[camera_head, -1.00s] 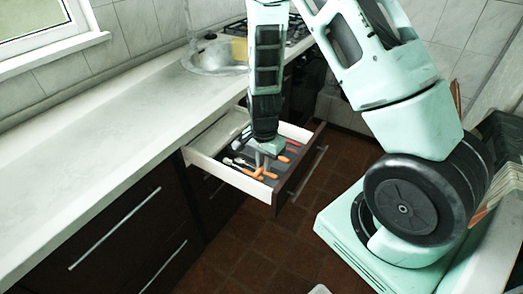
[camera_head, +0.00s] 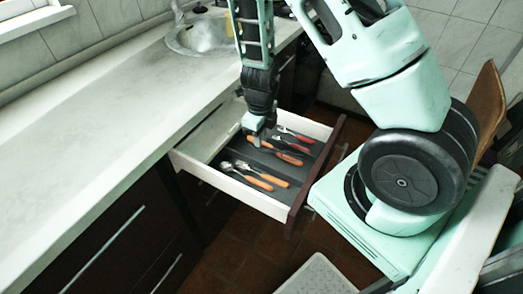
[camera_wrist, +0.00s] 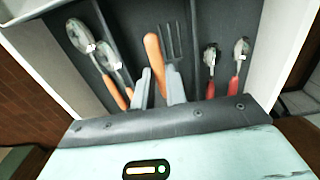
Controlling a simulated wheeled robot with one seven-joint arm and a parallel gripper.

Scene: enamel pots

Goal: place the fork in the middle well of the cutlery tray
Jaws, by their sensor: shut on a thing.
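My gripper (camera_head: 262,138) is low over the middle of the open drawer's cutlery tray (camera_wrist: 132,15). In the wrist view its two pale fingers (camera_wrist: 160,90) are shut on the fork by its orange handle (camera_wrist: 153,50). The handle's free end points up in that view. The head of this held piece is hidden below the gripper. Dark fork tines (camera_wrist: 171,45) show beside the handle, over the middle well; they seem to belong to another fork lying there. I cannot tell whether the held fork touches the well floor.
Two orange-handled spoons (camera_wrist: 80,36) lie in the left well in the wrist view. Two smaller red-handled pieces (camera_wrist: 238,55) lie in the right well. White drawer walls (camera_head: 225,182) stand around the tray. The worktop (camera_head: 100,120) beside the drawer is clear.

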